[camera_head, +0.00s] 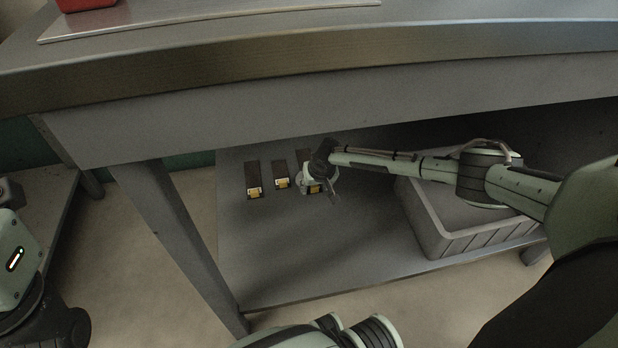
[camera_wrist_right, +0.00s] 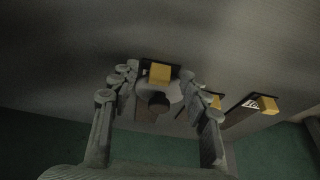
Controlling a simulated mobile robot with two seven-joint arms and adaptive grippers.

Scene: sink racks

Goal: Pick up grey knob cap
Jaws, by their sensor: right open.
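A light grey round piece with a dark centre, which looks like the grey knob cap (camera_wrist_right: 174,93), lies between the fingers of my right gripper (camera_wrist_right: 158,82) in the right wrist view. It sits against a yellow block on a black plate. The fingers are open and spread on both sides of it; I cannot tell whether they touch it. In the head view, my right gripper (camera_head: 323,184) reaches down to the lower shelf over the rightmost yellow-marked piece and partly hides the cap. My left gripper is not in view.
The lower shelf (camera_head: 275,260) holds two more dark strips with yellow blocks (camera_head: 254,193) (camera_head: 282,183) left of my gripper. A grey bin (camera_head: 468,243) stands to the right, under my right arm. The tabletop edge (camera_head: 300,65) overhangs the shelf. The shelf's front is clear.

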